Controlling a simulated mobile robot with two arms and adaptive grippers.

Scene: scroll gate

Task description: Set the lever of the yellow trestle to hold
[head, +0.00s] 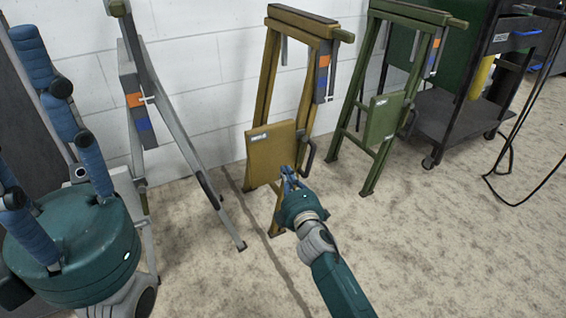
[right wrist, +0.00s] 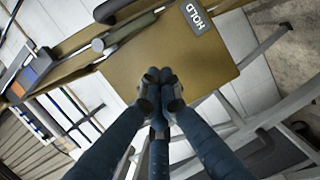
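The yellow trestle (head: 267,80) leans at the wall in the middle of the head view. Its yellow plate (head: 270,154) bears a white label; the right wrist view shows the plate (right wrist: 190,62) with a label reading HOLD (right wrist: 196,17). A black curved handle (head: 309,152), apparently the lever, is at the plate's right side. My right gripper (head: 288,171) is in front of the plate's lower right, left of and below that handle. Its fingertips (right wrist: 160,78) are together and hold nothing visible. Contact with the plate cannot be told. My left gripper (head: 55,140) is open and empty at the left.
A grey trestle (head: 180,125) stands left of the yellow one, a green trestle (head: 384,115) right of it. Both are close by. A dark cart (head: 450,113) stands at the far right with black cables (head: 505,150) hanging. The floor (head: 440,240) in front is clear.

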